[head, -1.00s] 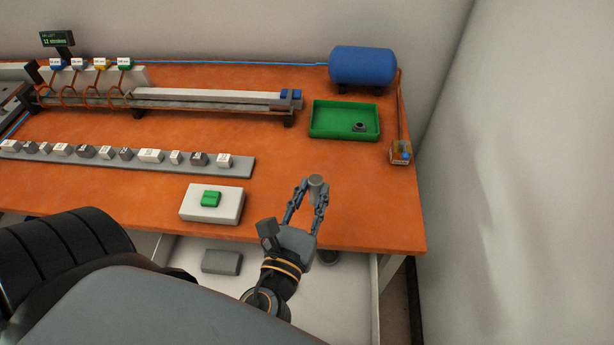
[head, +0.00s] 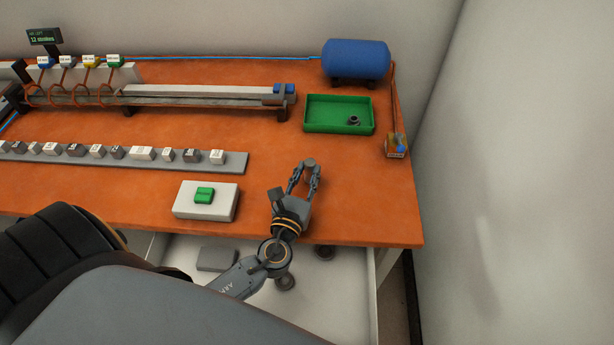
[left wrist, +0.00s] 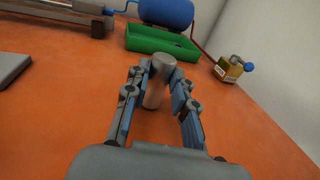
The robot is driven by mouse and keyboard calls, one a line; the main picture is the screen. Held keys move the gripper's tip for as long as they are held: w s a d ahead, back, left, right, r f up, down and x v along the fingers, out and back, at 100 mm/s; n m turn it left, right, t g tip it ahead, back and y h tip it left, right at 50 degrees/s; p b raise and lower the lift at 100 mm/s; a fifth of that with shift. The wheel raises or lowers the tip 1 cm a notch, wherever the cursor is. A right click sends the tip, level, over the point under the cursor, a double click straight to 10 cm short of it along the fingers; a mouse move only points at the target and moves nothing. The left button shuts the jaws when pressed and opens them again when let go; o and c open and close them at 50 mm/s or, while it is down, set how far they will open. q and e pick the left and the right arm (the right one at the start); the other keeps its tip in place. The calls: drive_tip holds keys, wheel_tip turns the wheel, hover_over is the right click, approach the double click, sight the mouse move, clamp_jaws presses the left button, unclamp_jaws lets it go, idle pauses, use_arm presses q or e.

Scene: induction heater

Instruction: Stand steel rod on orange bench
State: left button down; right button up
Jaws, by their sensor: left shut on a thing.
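The steel rod is a short grey cylinder (left wrist: 156,82), upright between the fingers of my left gripper (left wrist: 158,78) in the left wrist view. In the head view the rod's top (head: 309,163) shows at the fingertips of my left gripper (head: 307,172). The gripper is shut on the rod. The rod is over the orange bench (head: 355,200), to the right of the white box with the green button. I cannot tell whether its foot touches the bench. My right gripper is not in view.
A green tray (head: 313,128) with a small dark ring (head: 353,120) lies behind the gripper. A blue tank (head: 356,59) stands at the back. A white box with a green button (head: 207,212) is to the left. An open drawer (head: 330,290) is in front. The bench is clear right of the gripper.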

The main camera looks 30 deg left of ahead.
use_arm(q)
drive_tip(key=shift+f, duration=0.2)
drive_tip(key=c, duration=1.1)
unclamp_jaws()
drive_tip(key=b+v, duration=0.2)
drive_tip(key=v, duration=0.9)
drive_tip(key=shift+s+f+b, duration=0.1)
drive_tip(key=shift+s+b, duration=0.05)
drive_tip(key=shift+b, duration=0.2)
drive_tip(key=shift+s+d, duration=0.15)
drive_tip(key=shift+s, duration=0.3)
